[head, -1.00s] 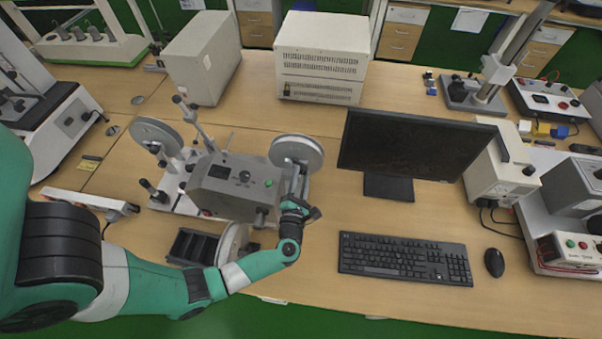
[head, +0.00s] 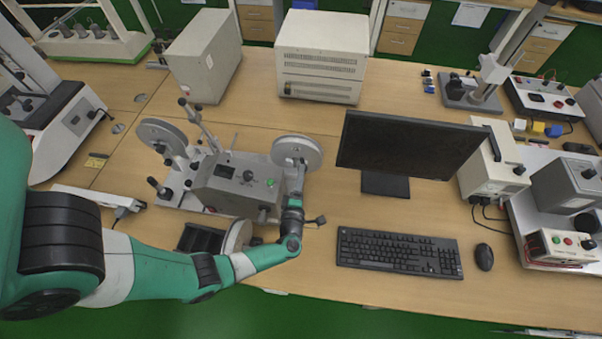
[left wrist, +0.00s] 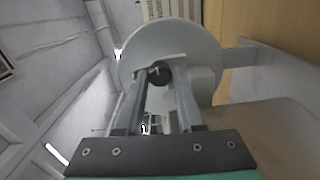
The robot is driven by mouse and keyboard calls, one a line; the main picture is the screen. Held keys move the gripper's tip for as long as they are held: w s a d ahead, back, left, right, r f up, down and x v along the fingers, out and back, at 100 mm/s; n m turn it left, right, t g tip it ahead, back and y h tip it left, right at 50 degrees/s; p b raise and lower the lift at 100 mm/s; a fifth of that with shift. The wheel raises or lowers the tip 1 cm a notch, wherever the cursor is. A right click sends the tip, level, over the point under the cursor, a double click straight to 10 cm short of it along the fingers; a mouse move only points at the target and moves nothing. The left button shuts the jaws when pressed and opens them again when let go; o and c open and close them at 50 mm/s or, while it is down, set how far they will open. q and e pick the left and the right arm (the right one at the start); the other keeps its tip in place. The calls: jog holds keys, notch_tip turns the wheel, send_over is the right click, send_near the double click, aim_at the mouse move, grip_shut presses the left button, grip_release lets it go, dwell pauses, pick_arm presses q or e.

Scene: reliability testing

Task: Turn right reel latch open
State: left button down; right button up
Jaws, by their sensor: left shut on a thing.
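The reel machine (head: 237,190) is a grey box on a light base, with a left reel (head: 158,133) and a right reel (head: 306,148). My left gripper (head: 298,166) reaches up to the front of the right reel from below. In the left wrist view, the pale reel disc (left wrist: 150,42) fills the upper middle. The two fingers of my left gripper (left wrist: 160,80) close in on a small dark latch (left wrist: 159,68) at the reel's hub and are shut on it. The fingers partly hide the latch, so its exact angle cannot be told. My right gripper is not in view.
A monitor (head: 410,145) stands to the right of the reel, with a keyboard (head: 398,253) and mouse (head: 484,257) in front. A dark tray (head: 200,238) lies near the front edge beside my left forearm. Large pale boxes stand behind.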

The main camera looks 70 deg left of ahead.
pick_arm(q)
jog(key=shift+m, duration=0.8)
jog(key=c, duration=0.5)
grip_release()
jog(key=p+v, duration=0.1)
jog(key=v, duration=1)
jog(key=shift+s+d, duration=0.2)
jog(key=shift+d, duration=0.05)
jog(key=shift+a, duration=0.1)
